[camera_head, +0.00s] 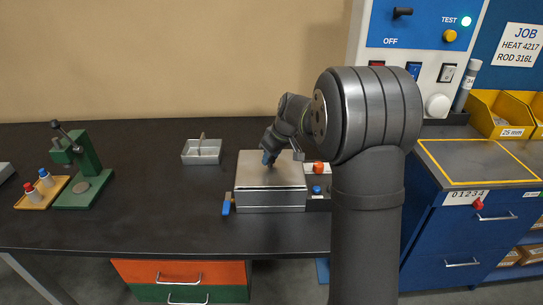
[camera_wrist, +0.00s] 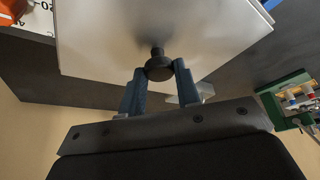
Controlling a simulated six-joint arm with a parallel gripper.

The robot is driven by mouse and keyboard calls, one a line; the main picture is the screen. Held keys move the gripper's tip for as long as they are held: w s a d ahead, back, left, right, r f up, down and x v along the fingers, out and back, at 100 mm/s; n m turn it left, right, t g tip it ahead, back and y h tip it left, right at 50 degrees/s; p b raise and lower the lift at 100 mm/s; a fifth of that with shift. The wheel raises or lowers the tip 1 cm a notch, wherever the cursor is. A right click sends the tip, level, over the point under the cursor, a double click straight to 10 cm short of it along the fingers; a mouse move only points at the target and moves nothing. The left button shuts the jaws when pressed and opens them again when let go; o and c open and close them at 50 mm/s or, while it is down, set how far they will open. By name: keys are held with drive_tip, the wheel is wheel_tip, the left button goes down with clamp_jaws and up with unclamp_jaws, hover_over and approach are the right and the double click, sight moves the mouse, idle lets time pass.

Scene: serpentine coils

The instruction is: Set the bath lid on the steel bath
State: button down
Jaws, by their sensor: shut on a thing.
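The bath lid (camera_head: 255,172) is a flat grey steel plate with a dark knob. It covers the top of the steel bath (camera_head: 270,202), roughly lined up with its edges. I cannot tell whether it rests fully on the rim or is slightly above it. My gripper (camera_head: 268,160) is over the lid, pointing down. In the wrist view the lid (camera_wrist: 110,40) fills the top, and the blue fingers of my gripper (camera_wrist: 158,72) are shut on its black knob (camera_wrist: 158,64). The bath's inside is hidden.
A blue-handled tap (camera_head: 227,206) is at the bath's front left. A control panel with an orange knob (camera_head: 318,168) and a blue knob (camera_head: 316,190) adjoins it on the right. A grey tray (camera_head: 202,152) and green press (camera_head: 80,170) stand left.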

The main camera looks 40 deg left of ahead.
drive_tip(key=shift+f, duration=0.3)
drive_tip(key=c, duration=1.1)
unclamp_jaws()
drive_tip(key=shift+o, duration=0.2)
drive_tip(key=shift+r, duration=0.3)
drive_tip(key=v, duration=1.2)
drive_tip(key=shift+a, duration=0.1)
